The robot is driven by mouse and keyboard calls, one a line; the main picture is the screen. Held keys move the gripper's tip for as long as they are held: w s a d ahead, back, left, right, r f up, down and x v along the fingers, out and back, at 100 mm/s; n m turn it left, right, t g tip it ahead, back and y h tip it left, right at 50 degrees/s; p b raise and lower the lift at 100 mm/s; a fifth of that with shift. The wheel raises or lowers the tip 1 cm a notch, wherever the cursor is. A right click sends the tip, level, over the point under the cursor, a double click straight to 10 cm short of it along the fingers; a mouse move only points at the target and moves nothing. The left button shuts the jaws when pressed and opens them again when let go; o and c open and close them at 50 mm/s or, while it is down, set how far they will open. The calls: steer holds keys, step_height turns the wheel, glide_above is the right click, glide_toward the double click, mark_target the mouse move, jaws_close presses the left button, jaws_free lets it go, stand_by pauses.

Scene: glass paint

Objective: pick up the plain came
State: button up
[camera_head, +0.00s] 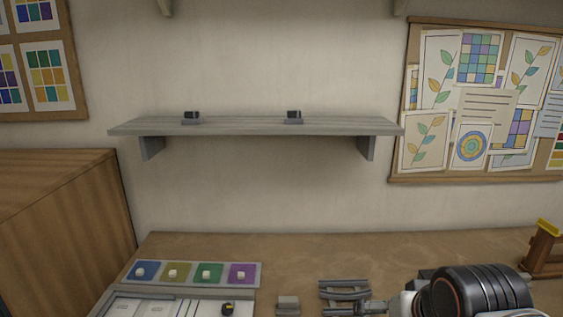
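Grey bar-like strips (344,284) lie across a small support on the bench, at the bottom middle. They may be cames, but I cannot tell which one is plain. My gripper (374,307) comes in from the right at the bottom edge, just beside the lower strips. Its dark round wrist (478,291) shows at the bottom right. The gripper's fingers are small and partly cut off by the frame edge. I cannot see whether they are open, or whether they touch a strip.
A tray of blue, yellow, green and purple squares (193,283) lies left, behind a white work board (160,307). A small grey block (288,303) sits between board and strips. A wooden stand (543,250) is at right. A wall shelf (255,126) holds two dark blocks.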

steer(key=shift+s+f+n+b, duration=0.35)
steer(key=shift+s+f+n, duration=0.15)
steer(key=shift+s+f, duration=0.5)
steer(key=shift+s, duration=0.05)
steer(key=shift+c, duration=1.1)
steer(key=shift+t, duration=0.3)
steer(key=c, duration=1.3)
steer(key=shift+o, duration=0.2)
steer(key=w+r+m+g+p, duration=0.2)
steer(key=w+r+m, duration=0.2)
steer(key=w, duration=0.3)
steer(key=m+g+p, duration=0.4)
steer(key=m+g, duration=0.1)
steer(key=m, duration=0.9)
glide_above(347, 294)
steer(key=f, duration=1.8)
steer(key=shift+w+d, duration=0.15)
steer(key=shift+d, duration=0.05)
steer(key=shift+a+f+b, duration=0.15)
steer(key=shift+f+b, duration=0.3)
steer(key=shift+f, duration=0.9)
steer(key=shift+a+f+b, duration=0.1)
steer(key=shift+f+b, duration=0.35)
steer(key=shift+f, duration=0.85)
